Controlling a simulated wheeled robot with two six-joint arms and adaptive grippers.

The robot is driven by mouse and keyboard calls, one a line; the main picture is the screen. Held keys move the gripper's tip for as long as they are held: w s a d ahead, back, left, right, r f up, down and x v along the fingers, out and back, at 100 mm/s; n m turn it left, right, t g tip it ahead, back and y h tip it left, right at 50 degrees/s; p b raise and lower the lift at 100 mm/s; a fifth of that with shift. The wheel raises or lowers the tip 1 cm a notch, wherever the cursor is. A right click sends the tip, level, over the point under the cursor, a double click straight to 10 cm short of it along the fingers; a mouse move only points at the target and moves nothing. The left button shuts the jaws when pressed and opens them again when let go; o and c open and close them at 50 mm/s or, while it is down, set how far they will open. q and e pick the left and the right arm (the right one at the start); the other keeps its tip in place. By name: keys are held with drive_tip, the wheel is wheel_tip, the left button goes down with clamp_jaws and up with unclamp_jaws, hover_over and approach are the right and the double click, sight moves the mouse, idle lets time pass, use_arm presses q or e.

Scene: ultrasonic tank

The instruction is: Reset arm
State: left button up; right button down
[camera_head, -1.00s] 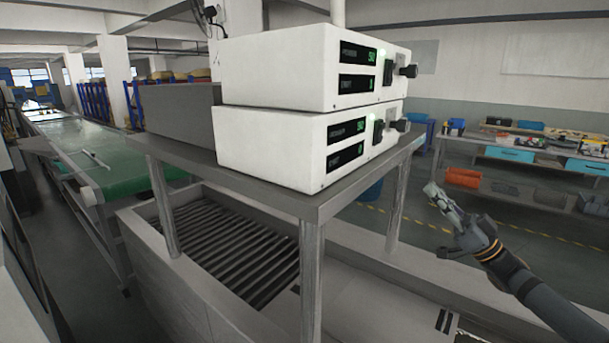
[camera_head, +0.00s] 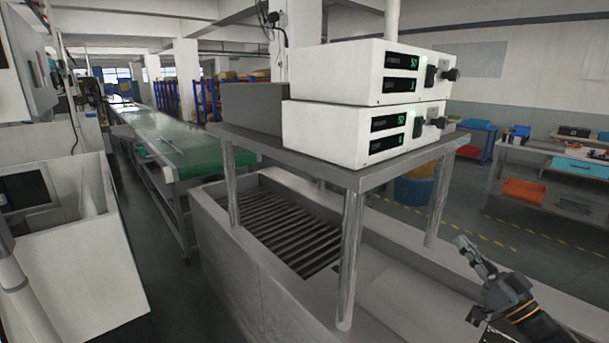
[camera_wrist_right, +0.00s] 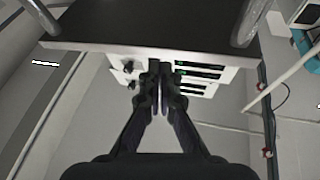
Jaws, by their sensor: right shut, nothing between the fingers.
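My right gripper (camera_head: 474,250) is at the lower right of the head view, to the right of the metal stand and apart from it. Its fingers are together with nothing between them. In the right wrist view the right gripper (camera_wrist_right: 160,88) points toward the white control boxes, with its fingertips side by side. Two stacked white control boxes with green displays, an upper box (camera_head: 345,75) and a lower box (camera_head: 340,135), sit on the metal stand (camera_head: 385,168). My left gripper does not show.
The ultrasonic tank (camera_head: 250,275) with a slatted rack (camera_head: 290,235) lies below the stand. A green conveyor (camera_head: 190,140) runs back at the left. A white machine (camera_head: 75,250) stands at the far left. A workbench with an orange bin (camera_head: 523,191) is at the right.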

drive_tip(key=s+a+f+m+g+h, duration=0.1)
drive_tip(key=s+a+f+g+h, duration=0.15)
drive_tip(key=f, duration=0.45)
drive_tip(key=s+a+f+m+g+h, duration=0.1)
drive_tip(key=s+a+f+g+h, duration=0.15)
drive_tip(key=f, duration=0.45)
drive_tip(key=s+a+f+m+g+h, duration=0.1)
drive_tip(key=s+a+f+g+h, duration=0.2)
drive_tip(key=f, duration=0.4)
drive_tip(key=s+a+f+g+h, duration=0.15)
drive_tip(key=s+f+g, duration=0.25)
drive_tip(key=s, duration=0.6)
drive_tip(key=s+a+f+g+h, duration=0.1)
drive_tip(key=s+a+f+g, duration=0.3)
drive_tip(key=s, duration=0.6)
drive_tip(key=s+d+f+g, duration=0.1)
drive_tip(key=s+d+f, duration=0.1)
drive_tip(key=f, duration=1.2)
drive_tip(key=s+d+f+g, duration=0.1)
drive_tip(key=d+f, duration=0.1)
drive_tip(key=f, duration=1.2)
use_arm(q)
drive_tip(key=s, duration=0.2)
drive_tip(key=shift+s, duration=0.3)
use_arm(e)
drive_tip(key=s+d+f+g, duration=0.1)
drive_tip(key=s+f, duration=1.4)
drive_tip(key=s, duration=0.3)
drive_tip(key=shift+s+f, duration=0.2)
drive_tip(key=shift+f, duration=0.05)
